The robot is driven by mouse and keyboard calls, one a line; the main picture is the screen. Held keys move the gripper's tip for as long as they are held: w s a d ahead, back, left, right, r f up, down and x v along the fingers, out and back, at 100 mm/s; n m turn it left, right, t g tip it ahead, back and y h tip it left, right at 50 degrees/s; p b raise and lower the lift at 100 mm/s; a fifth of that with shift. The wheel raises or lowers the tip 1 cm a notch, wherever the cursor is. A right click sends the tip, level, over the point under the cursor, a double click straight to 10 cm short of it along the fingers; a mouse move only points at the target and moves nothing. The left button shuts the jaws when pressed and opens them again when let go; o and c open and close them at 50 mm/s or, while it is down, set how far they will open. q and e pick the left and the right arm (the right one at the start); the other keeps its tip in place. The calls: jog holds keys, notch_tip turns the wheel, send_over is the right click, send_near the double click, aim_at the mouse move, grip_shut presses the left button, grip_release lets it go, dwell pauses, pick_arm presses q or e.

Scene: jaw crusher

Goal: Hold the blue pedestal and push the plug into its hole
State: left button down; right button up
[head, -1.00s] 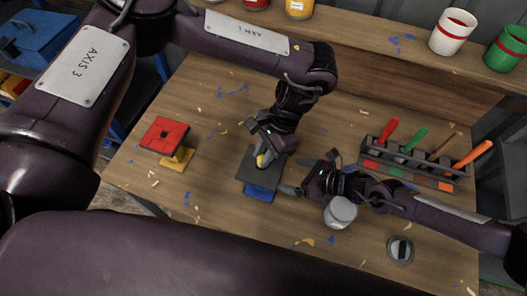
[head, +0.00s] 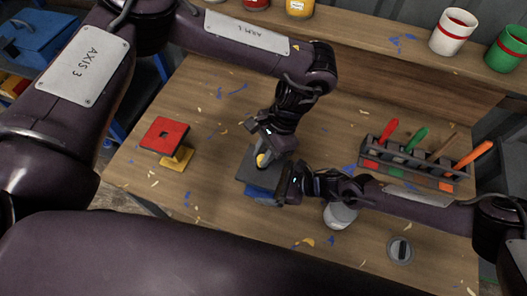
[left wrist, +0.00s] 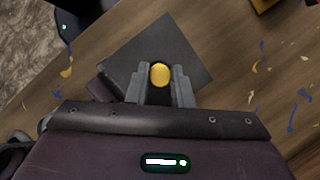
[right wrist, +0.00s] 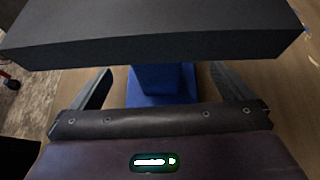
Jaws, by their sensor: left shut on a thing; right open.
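The blue pedestal (head: 258,193) has a dark grey square top plate (head: 249,165) and stands upright on the table. My left gripper (head: 263,158) is shut on the yellow plug (head: 261,161) above the plate. In the left wrist view the plug's round yellow end (left wrist: 160,74) shows between the fingers. The hole is hidden, so I cannot tell how the plug sits relative to it. My right gripper (head: 281,190) is low beside the pedestal. In the right wrist view its open fingers (right wrist: 163,88) stand either side of the blue column (right wrist: 153,78), with gaps, under the plate (right wrist: 160,40).
A red plate (head: 165,132) on a yellow base (head: 177,158) stands at left. A light grey round container (head: 340,215) sits under my right forearm, near a grey disc (head: 400,250). A tool rack (head: 415,170) is at right. Scraps litter the table.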

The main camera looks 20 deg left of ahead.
jog(key=shift+x, duration=0.9)
jog(key=shift+c, duration=0.4)
jog(key=c, duration=1.5)
